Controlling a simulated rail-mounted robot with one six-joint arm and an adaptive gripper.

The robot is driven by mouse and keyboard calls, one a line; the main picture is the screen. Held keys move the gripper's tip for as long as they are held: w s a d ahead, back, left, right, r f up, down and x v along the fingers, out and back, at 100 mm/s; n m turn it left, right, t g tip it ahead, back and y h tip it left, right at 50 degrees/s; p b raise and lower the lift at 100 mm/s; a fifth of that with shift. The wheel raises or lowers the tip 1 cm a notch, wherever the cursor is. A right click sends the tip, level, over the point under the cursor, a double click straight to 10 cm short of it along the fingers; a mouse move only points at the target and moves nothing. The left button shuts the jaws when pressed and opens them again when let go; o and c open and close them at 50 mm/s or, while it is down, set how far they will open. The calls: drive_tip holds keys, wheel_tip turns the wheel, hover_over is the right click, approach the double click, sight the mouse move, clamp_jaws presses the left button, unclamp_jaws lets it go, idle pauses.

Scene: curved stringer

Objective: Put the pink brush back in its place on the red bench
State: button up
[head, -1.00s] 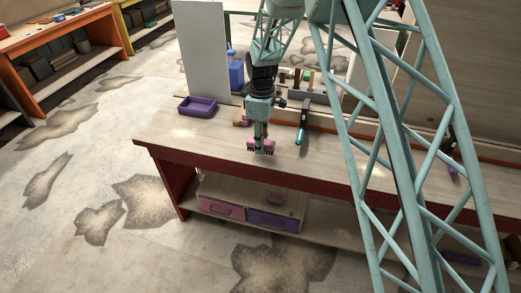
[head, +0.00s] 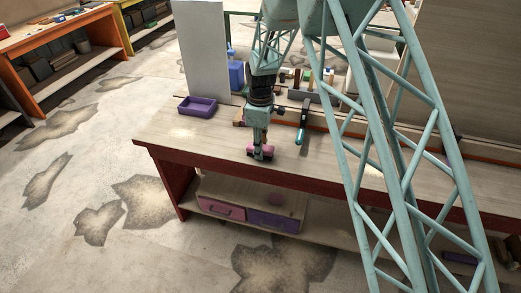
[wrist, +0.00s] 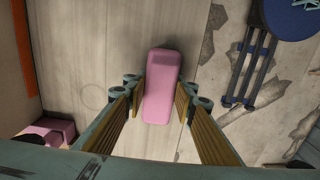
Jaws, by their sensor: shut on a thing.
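The pink brush (head: 263,153) is held in my gripper (head: 260,143) at the left part of the red bench's pale wooden top (head: 210,140). In the wrist view the brush (wrist: 163,80) shows as a smooth pink block between the two fingers of my gripper (wrist: 160,100). Its length runs up and down the picture. The bristles are hidden there. I cannot tell whether the brush touches the bench top.
Behind my gripper lie a dark and teal tool (head: 303,122) and a pink block (wrist: 52,130). A purple tray (head: 197,106) sits at the back left by a white panel (head: 205,55). Pink (head: 221,207) and purple (head: 272,221) drawers are below. The bench's front left is clear.

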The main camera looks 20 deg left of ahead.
drive_tip(key=shift+f, duration=0.1)
drive_tip(key=o, duration=0.9)
drive_tip(key=shift+r, duration=0.2)
drive_tip(key=shift+r+p, duration=0.5)
drive_tip(key=shift+r, duration=5.45)
